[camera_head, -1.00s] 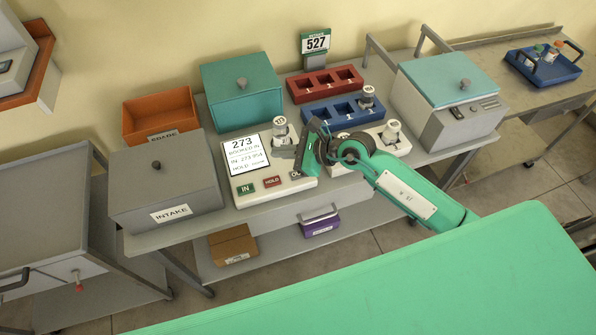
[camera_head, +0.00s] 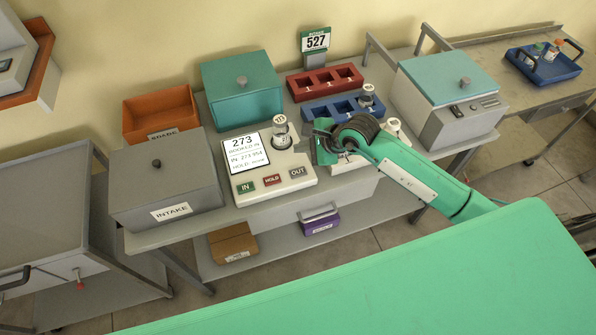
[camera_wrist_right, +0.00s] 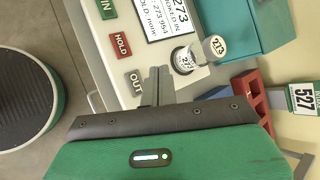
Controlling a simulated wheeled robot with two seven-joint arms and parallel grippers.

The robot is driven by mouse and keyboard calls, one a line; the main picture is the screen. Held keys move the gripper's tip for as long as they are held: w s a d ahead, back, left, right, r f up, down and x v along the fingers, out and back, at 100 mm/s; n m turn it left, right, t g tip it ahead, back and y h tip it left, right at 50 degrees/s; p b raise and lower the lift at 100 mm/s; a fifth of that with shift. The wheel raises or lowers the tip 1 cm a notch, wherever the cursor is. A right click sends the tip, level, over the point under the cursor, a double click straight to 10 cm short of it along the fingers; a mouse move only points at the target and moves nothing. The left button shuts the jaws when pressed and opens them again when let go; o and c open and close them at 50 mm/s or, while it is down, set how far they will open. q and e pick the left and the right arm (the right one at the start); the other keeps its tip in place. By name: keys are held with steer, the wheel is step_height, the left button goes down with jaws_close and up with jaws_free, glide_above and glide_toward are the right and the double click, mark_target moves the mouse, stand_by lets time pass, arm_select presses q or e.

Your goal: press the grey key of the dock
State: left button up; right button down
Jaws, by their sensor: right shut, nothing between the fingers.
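The dock (camera_head: 252,192) is a pale console with a screen (camera_head: 246,153) reading 273 booked in. Its front row has a green IN key (camera_head: 245,187), a red HOLD key (camera_head: 272,180) and a grey OUT key (camera_head: 298,172). The wrist view shows the grey key (camera_wrist_right: 135,83) just left of the fingertips. A vial (camera_head: 281,132) marked 273 stands in the dock's round well. My right gripper (camera_head: 305,147) is shut and empty, beyond the grey key; its shut fingers (camera_wrist_right: 158,72) show in the wrist view. Contact with the dock cannot be told. My left gripper is out of view.
A blue rack (camera_head: 342,110) with a vial and a red rack (camera_head: 324,82) stand behind my right arm. The grey INTAKE box (camera_head: 165,180) is left of the dock and a teal box (camera_head: 241,88) behind it. A teal-lidded machine (camera_head: 447,95) stands right.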

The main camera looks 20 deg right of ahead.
steer(key=b, duration=0.4)
glide_above(302, 173)
step_height(302, 173, down, 7)
steer(key=shift+f, duration=0.1)
steer(key=shift+f+b, duration=0.4)
steer(key=shift+f, duration=0.1)
stand_by(1.4)
steer(key=shift+f+b, duration=0.4)
steer(key=shift+b, duration=0.1)
steer(key=shift+f+b, duration=0.35)
steer(key=shift+b, duration=0.1)
stand_by(0.3)
stand_by(0.4)
steer(key=shift+r+p, duration=0.35)
steer(key=shift+r, duration=0.4)
steer(key=shift+r+p, duration=1.25)
steer(key=shift+r, duration=1.3)
